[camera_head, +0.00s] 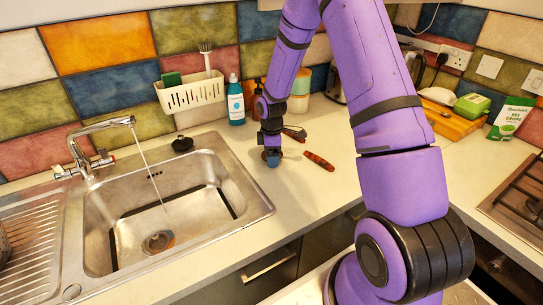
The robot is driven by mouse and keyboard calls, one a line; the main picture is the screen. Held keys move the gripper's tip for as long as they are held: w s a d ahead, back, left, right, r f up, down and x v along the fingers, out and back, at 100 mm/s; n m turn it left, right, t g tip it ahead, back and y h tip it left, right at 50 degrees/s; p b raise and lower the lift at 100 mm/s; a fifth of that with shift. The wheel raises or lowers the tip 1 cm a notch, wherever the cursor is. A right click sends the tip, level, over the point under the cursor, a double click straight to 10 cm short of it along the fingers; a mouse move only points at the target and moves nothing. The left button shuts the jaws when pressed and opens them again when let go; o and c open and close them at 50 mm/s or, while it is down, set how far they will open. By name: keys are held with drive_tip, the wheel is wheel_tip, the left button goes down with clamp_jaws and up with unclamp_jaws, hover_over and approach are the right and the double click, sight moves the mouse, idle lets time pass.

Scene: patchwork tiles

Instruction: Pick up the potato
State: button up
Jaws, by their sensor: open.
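My gripper (272,157) points down at the worktop (335,202), just right of the sink's back right corner. It is open. Its fingertips are small and dark in this view, and I cannot tell whether anything lies between them. I cannot make out a potato for certain; it may be hidden behind or under my gripper. A dark red, slim handle-like object (319,161) lies on the worktop just right of my gripper, apart from it.
The sink (240,212) with a running tap (122,122) is at left. A blue bottle (235,100) and a white caddy (191,94) stand behind. The front worktop is clear.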

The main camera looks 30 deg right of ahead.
drive_tip(key=shift+f, duration=0.1)
drive_tip(key=shift+c, duration=0.4)
drive_tip(key=c, duration=1)
drive_tip(key=shift+o, duration=0.2)
